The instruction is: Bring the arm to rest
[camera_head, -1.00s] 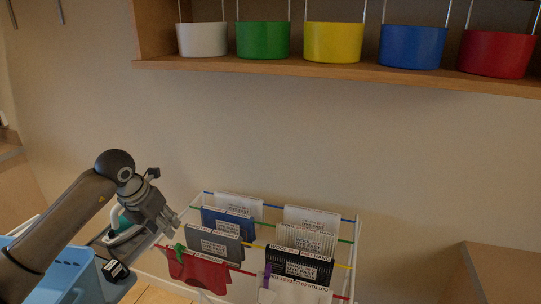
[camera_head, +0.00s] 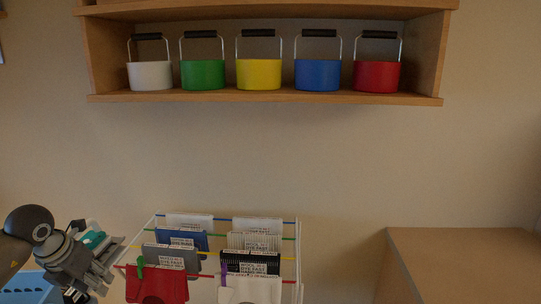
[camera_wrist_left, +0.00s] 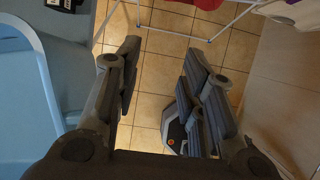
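My left gripper (camera_head: 108,267) is at the lower left of the head view, left of the drying rack. In the left wrist view, its two fingers (camera_wrist_left: 157,85) stand wide apart with nothing between them, above the tiled floor. My left arm comes in from the left edge, mostly cut off. My right gripper is in neither view.
A drying rack (camera_head: 299,252) with hung cloths, such as a red one (camera_head: 157,285), stands right of the gripper. A light blue basket (camera_head: 28,284) is beside my arm. A shelf (camera_head: 270,98) holds several coloured buckets. A wooden counter (camera_head: 465,260) is at right.

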